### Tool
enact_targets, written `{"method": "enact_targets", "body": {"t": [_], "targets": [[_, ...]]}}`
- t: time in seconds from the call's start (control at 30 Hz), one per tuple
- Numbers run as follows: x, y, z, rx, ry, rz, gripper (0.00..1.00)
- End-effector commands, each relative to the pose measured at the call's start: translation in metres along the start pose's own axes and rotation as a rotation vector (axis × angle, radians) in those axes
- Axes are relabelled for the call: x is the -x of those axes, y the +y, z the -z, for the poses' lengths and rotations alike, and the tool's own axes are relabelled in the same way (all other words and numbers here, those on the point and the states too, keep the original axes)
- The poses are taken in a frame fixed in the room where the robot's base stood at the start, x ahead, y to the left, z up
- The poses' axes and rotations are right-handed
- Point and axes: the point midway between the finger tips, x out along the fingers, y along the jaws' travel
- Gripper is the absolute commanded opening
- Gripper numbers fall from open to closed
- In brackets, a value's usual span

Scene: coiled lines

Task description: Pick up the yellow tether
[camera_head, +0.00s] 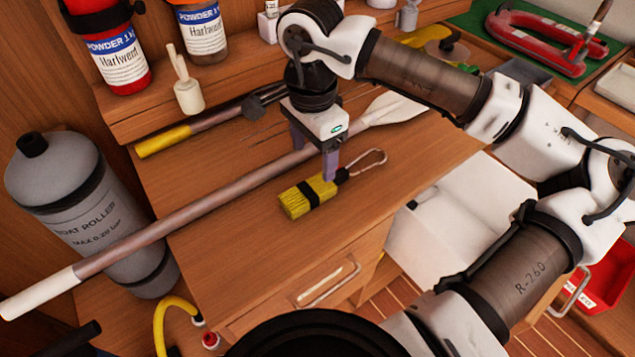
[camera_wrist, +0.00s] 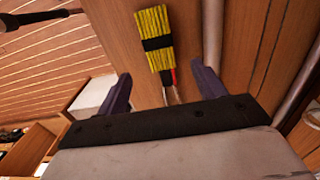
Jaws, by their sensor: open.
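The yellow tether (camera_head: 309,196) is a bundled yellow coil with a black band around its middle and a wire loop at one end. It lies on the wooden bench top near its front edge. In the wrist view the tether (camera_wrist: 155,40) lies beyond the fingertips, with its looped end pointing toward my gripper. My gripper (camera_head: 314,158) is open and empty, with its fingers pointing down just behind the tether. In the wrist view my gripper (camera_wrist: 160,82) shows its two fingers spread apart, with the tether's looped end between them in the picture.
A long paddle (camera_head: 195,208) lies across the bench right behind the tether, close to my fingers. A yellow-handled pole (camera_head: 185,135) lies farther back. A grey boat roller (camera_head: 85,210) stands at left. A white bin (camera_head: 450,225) is below right. Bare wood lies left of the tether.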

Motion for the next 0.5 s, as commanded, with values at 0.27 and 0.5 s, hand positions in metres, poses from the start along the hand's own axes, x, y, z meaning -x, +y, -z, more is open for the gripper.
{"method": "enact_targets", "body": {"t": [0.27, 0.5], "targets": [[-0.033, 0.000, 0.000, 0.000, -0.002, 0.001, 0.69], [-0.057, 0.002, 0.006, -0.001, -0.006, 0.000, 0.69]]}}
